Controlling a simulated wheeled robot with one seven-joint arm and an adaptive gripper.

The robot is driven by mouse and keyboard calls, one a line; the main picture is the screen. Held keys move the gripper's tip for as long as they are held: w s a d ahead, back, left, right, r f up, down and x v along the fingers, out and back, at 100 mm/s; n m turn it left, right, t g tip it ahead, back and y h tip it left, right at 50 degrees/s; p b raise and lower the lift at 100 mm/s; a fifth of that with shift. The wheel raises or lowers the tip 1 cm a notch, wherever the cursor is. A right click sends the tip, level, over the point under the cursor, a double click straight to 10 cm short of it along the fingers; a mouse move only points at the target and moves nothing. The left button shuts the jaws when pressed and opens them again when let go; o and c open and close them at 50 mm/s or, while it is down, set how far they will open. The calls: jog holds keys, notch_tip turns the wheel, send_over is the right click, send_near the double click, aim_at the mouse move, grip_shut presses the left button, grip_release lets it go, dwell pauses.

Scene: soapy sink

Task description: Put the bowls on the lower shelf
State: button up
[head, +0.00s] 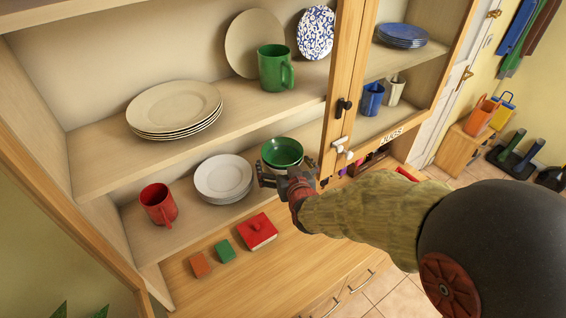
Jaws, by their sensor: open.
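A bowl with a green inside (282,151) is at the right end of the lower shelf (178,238), close to the cabinet's middle post. A pale surface shows below its green rim; I cannot tell whether this is the bowl's outside or a second bowl. My gripper (286,178) is open in front of the bowl, with its fingers spread to either side. My gripper partly hides the bowl's lower part, so I cannot tell whether the bowl rests on the shelf or whether the fingers touch it.
On the lower shelf stand a red mug (158,204) and a stack of white plates (222,177), left of the bowl. The shelf above carries cream plates (174,106) and a green mug (275,68). A wooden post (344,85) stands just right of my gripper.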

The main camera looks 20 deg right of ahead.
jog(key=s+r+g, duration=0.2)
jog(key=s+r, duration=0.1)
jog(key=s, duration=0.7)
jog(key=s+r+g, duration=0.3)
jog(key=s+r, duration=0.1)
jog(key=s, duration=0.5)
jog(key=s+r+g, duration=0.3)
jog(key=s, duration=0.7)
jog(key=shift+s+r+n+y, duration=0.15)
jog(key=shift+s+n+y, duration=0.15)
jog(key=shift+s+y, duration=0.1)
notch_tip(320, 180, down, 14)
jog(key=b, duration=1.3)
jog(key=shift+r, duration=0.15)
jog(key=shift+w, duration=0.1)
jog(key=shift+c, duration=0.4)
